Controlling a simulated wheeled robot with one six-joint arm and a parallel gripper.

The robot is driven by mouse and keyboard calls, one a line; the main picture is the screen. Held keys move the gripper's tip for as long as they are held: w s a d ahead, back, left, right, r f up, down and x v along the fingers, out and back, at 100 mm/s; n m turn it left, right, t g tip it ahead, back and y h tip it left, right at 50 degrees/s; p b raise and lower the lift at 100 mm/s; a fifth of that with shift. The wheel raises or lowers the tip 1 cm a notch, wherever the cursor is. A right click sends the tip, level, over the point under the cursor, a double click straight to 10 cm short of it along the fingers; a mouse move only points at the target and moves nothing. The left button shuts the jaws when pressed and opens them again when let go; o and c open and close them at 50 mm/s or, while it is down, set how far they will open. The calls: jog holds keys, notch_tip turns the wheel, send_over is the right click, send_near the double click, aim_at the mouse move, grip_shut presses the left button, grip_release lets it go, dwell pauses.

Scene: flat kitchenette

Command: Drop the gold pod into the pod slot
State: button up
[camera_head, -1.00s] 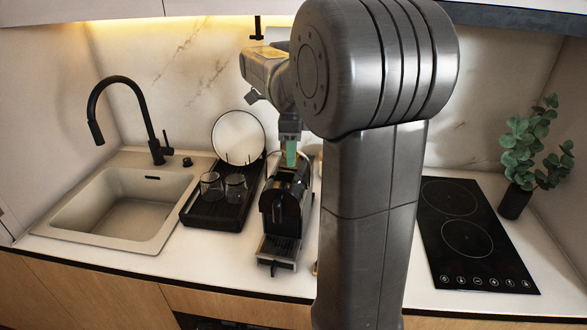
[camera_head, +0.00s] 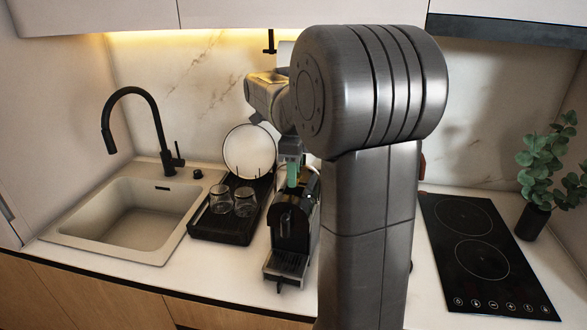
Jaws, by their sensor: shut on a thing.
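The black coffee machine (camera_head: 291,228) stands on the counter in the middle, with its drip tray toward the front. My gripper (camera_head: 292,182) points down over the machine's top rear, with green fingers close together. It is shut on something. The gold pod cannot be made out; the fingers and the small scale hide it. The pod slot cannot be made out clearly either, and I cannot tell whether the fingertips touch the machine.
A black drying rack (camera_head: 228,218) with glasses and a white plate (camera_head: 249,150) stands close left of the machine. A sink (camera_head: 135,215) with a black tap (camera_head: 152,120) is farther left. At right are a black hob (camera_head: 480,250) and a plant (camera_head: 547,165). My arm hides the counter between.

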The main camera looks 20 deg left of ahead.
jog(key=shift+f, duration=0.55)
jog(key=o, duration=1)
jog(key=shift+s, duration=0.1)
jog(key=shift+o, duration=0.2)
jog(key=shift+r, duration=0.1)
notch_tip(320, 180, up, 5)
jog(key=p, duration=0.3)
jog(key=shift+p, duration=0.3)
jog(key=shift+r, duration=0.95)
